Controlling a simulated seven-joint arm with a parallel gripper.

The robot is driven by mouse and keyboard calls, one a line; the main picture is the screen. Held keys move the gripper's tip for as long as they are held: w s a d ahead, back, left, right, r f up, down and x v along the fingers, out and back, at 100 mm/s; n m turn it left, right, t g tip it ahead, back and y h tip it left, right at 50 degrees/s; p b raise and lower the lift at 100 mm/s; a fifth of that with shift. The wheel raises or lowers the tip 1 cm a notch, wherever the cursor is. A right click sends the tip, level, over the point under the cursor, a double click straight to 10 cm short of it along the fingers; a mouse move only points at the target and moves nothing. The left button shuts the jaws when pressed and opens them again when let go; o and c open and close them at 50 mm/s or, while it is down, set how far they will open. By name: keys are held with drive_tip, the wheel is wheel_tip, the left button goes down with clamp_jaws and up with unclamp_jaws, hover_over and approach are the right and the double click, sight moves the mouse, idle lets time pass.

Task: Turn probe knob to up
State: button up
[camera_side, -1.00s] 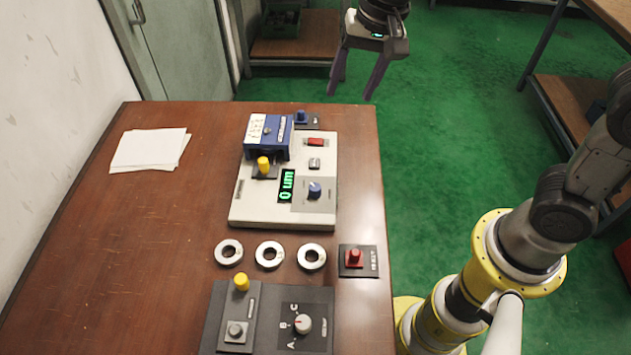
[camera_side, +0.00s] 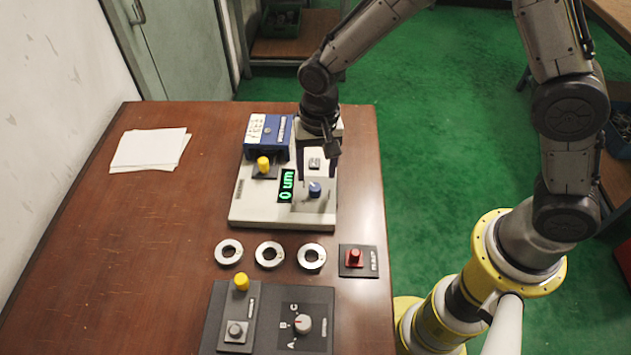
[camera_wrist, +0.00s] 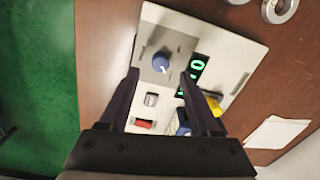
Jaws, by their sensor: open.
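A blue knob (camera_side: 314,188) stands on a grey plate at the front right of the white gauge unit (camera_side: 246,212). I take it for the probe knob, but its label is too small to read. In the wrist view the knob (camera_wrist: 162,63) shows a pale pointer mark and lies just beyond and between my fingertips. My gripper (camera_side: 316,168) is open and empty, pointing down over the gauge unit. In the wrist view its two dark fingers (camera_wrist: 160,78) are spread on either side of the knob, apart from it.
The green display (camera_side: 287,186) reads "0 um". A blue box (camera_side: 268,133) and a yellow knob (camera_side: 263,164) stand left of my gripper. Several metal rings (camera_side: 269,255), a red button (camera_side: 355,257) and a dark control panel (camera_side: 318,338) lie in front. The left tabletop is mostly clear.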

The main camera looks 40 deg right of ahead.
sight(315, 186)
drive_tip(key=shift+f, duration=2.45)
drive_tip(key=shift+w, duration=0.1)
clamp_jaws()
